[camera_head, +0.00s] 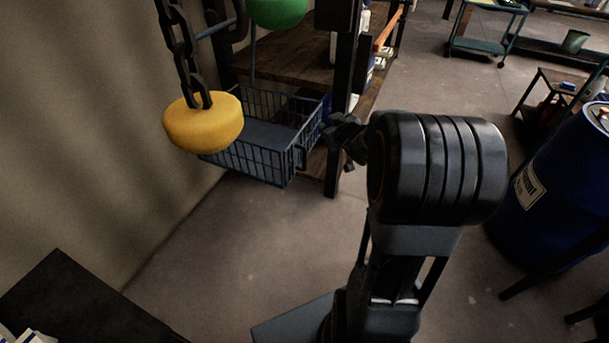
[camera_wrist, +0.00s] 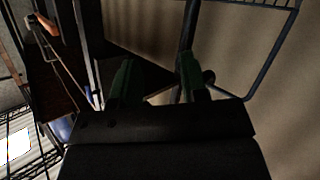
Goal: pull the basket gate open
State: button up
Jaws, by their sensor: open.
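A blue-grey wire basket (camera_head: 250,162) sits low by the wooden shelf in the head view. Its right end, facing my gripper, carries a small dark handle (camera_head: 301,157) and looks like the gate; I see no clear gap at its edges. My gripper (camera_head: 343,138) is just right of that end, in front of a dark shelf post, and seems apart from the handle. In the wrist view, my gripper (camera_wrist: 156,76) has its two green-edged fingers spread with nothing between them. A thin dark bar frame (camera_wrist: 272,58) shows to their right; I cannot tell whether it is the gate.
A yellow disc (camera_head: 203,124) hangs on a chain left of the basket, with a green ball (camera_head: 277,10) above. A dark shelf post (camera_head: 343,70) stands close to my gripper. A blue drum (camera_head: 545,195) stands at right. Floor before the basket is clear.

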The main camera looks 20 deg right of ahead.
notch_tip(320, 180, down, 10)
jog(key=d+r+n+t+y+b, duration=0.1)
jog(key=d+n+y+b, duration=0.1)
jog(key=y+b, duration=0.2)
jog(key=n+y+b, duration=0.2)
jog(key=y+b, duration=0.3)
jog(key=y, duration=0.1)
send_near(305, 156)
jog(key=x, duration=0.3)
jog(key=b+x, duration=0.1)
jog(key=x, duration=0.3)
jog(key=b+x, duration=0.1)
jog(key=x, duration=0.2)
jog(key=shift+w+d+f, duration=0.1)
jog(key=shift+w+f, duration=0.25)
jog(key=shift+w, duration=0.05)
grip_shut()
